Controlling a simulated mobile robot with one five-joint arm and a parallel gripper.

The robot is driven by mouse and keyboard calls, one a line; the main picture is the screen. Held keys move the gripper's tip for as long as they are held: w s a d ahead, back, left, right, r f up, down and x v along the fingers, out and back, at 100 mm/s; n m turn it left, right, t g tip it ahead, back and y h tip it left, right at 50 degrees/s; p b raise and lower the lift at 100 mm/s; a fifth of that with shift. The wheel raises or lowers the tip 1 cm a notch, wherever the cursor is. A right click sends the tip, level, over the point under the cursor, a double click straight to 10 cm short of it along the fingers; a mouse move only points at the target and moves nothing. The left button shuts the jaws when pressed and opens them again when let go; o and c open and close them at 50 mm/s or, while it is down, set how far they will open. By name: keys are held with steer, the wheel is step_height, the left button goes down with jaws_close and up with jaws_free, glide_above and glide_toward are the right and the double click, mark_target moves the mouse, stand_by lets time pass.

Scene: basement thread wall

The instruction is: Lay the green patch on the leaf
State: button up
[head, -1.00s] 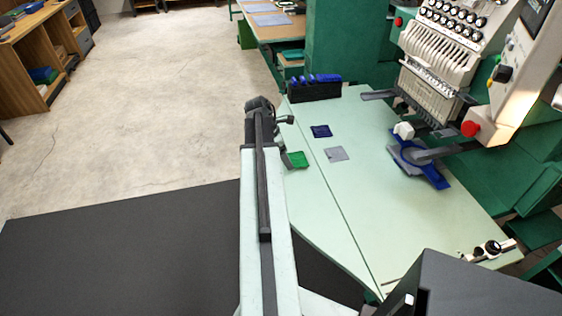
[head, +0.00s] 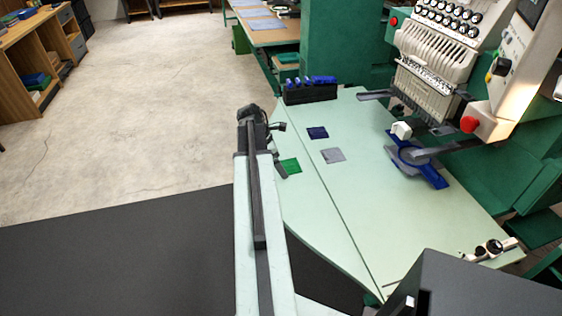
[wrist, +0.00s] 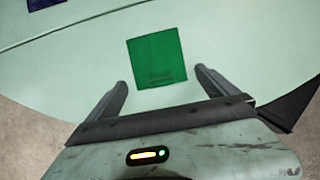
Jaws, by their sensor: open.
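The green patch (head: 291,166) lies flat on the pale green table (head: 330,215), near its left edge. In the wrist view the patch (wrist: 157,58) is a bright green square with a faint darker mark near its lower edge. My gripper (wrist: 160,80) is open and empty, its two fingers pointing at the patch and spread to either side of its near edge. In the head view my gripper (head: 281,150) is at the table's left edge, just left of the patch. I cannot make out a leaf in either view.
A navy patch (head: 317,132) and a grey patch (head: 332,155) lie right of the green patch. A dark rack with blue items (head: 311,90) stands at the back. The embroidery machine (head: 430,75) and a blue hoop piece (head: 433,176) are at the right. The table's front middle is clear.

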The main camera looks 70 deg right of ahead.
steer(key=shift+r, duration=0.35)
steer(key=p+v, duration=1.1)
steer(key=v, duration=0.1)
steer(key=shift+s+f, duration=0.1)
steer(key=w+a+f+m+t, duration=0.1)
steer(key=w+a+m+t, duration=0.15)
steer(key=w+a, duration=1.7)
steer(key=w+a+m+y, duration=0.1)
steer(key=w+a+m, duration=0.1)
steer(key=a, duration=1.6)
steer(key=w+a+m+t+y, duration=0.1)
steer(key=w+a+m, duration=0.1)
steer(key=a, duration=1.6)
steer(key=shift+w+a+f+m+y, duration=0.2)
steer(key=shift+a+f+m+y, duration=0.25)
steer(key=shift+m, duration=0.2)
